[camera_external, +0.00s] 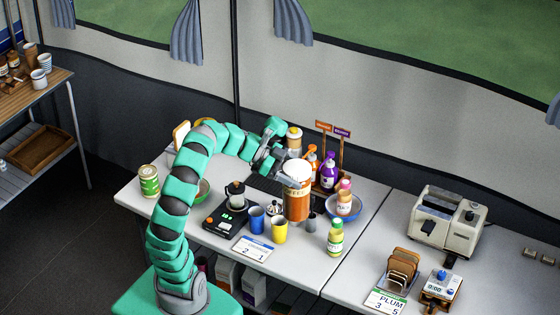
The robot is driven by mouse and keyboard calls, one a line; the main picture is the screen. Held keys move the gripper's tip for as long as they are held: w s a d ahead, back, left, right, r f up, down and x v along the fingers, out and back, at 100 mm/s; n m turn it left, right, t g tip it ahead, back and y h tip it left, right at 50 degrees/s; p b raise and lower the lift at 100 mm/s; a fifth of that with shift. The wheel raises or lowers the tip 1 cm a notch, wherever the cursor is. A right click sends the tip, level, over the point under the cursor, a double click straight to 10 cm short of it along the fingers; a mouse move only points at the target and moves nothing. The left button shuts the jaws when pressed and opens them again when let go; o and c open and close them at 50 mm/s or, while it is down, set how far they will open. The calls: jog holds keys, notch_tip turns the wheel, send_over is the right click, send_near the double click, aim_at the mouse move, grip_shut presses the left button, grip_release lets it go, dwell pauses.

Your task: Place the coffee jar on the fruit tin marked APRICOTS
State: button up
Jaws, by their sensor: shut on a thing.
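The coffee jar (297,202) is a tall orange-brown jar with a white lid and a partly readable dark label. It is upright near the middle of the table. My gripper (283,174) reaches it from the upper left and is shut on it near its top. I cannot tell whether the jar's base touches the table or hangs just above it. A green-labelled tin (149,181) stands at the table's left end, well apart from the gripper. Its print is too small to read, and I cannot make out the word APRICOTS on anything.
Blue (256,218) and yellow (279,230) cups stand close before the jar. A black scale (226,215) is left of them. A blue bowl (343,209), a yellow-green bottle (335,236) and orange and purple pump bottles (328,171) crowd the right side.

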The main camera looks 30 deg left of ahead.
jog(key=w+a+n+t+y+p, duration=0.3)
jog(key=a+n+t, duration=0.1)
jog(key=a, duration=1.1)
jog(key=w+a+n+t+y+p, duration=0.2)
jog(key=w+a+n+t+p, duration=0.15)
jog(key=a, duration=1.05)
jog(key=s+a+n+t+y+p, duration=0.2)
jog(key=s+a+n+y, duration=0.2)
jog(key=s+a, duration=0.6)
jog(key=s+a+n+t+y+p, duration=0.1)
jog(key=s+a+n+y+p, duration=0.4)
jog(key=a, duration=0.8)
jog(key=w+a+f+b, duration=0.5)
jog(key=w+a+f, duration=0.4)
jog(key=w+a, duration=0.1)
jog(key=shift+a+f+m+h, duration=0.4)
jog(key=shift+a+m, duration=0.05)
jog(key=shift+a, duration=0.45)
jog(key=shift+s+f, duration=0.1)
jog(key=o, duration=1.8)
